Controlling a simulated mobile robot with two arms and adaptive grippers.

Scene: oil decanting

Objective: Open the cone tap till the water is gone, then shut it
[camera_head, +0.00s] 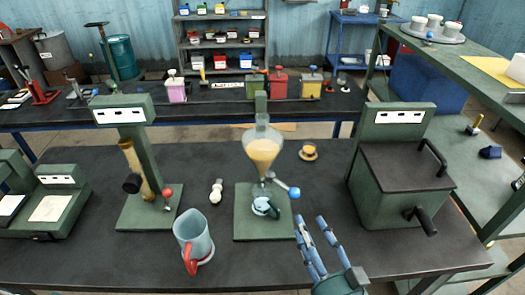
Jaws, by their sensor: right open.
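A clear cone (262,148) with a yellowish liquid in it hangs on a green stand in the middle of the table. Its tap sits under the cone, with a lever ending in a blue ball (294,192) that points to the right and down. A small teal cup (264,207) stands on the stand's green base below the tap. A water layer is too small to make out. My right gripper (312,232) is open and empty, in front of the stand and to the right, apart from the blue ball. My left gripper is not in view.
A clear jug (194,238) with a red handle stands at the front left of the stand. A green box (400,180) with a black lid and handles is at the right. A stand with a tilted tube (137,166) is at the left. A yellow-topped dish (309,152) sits behind.

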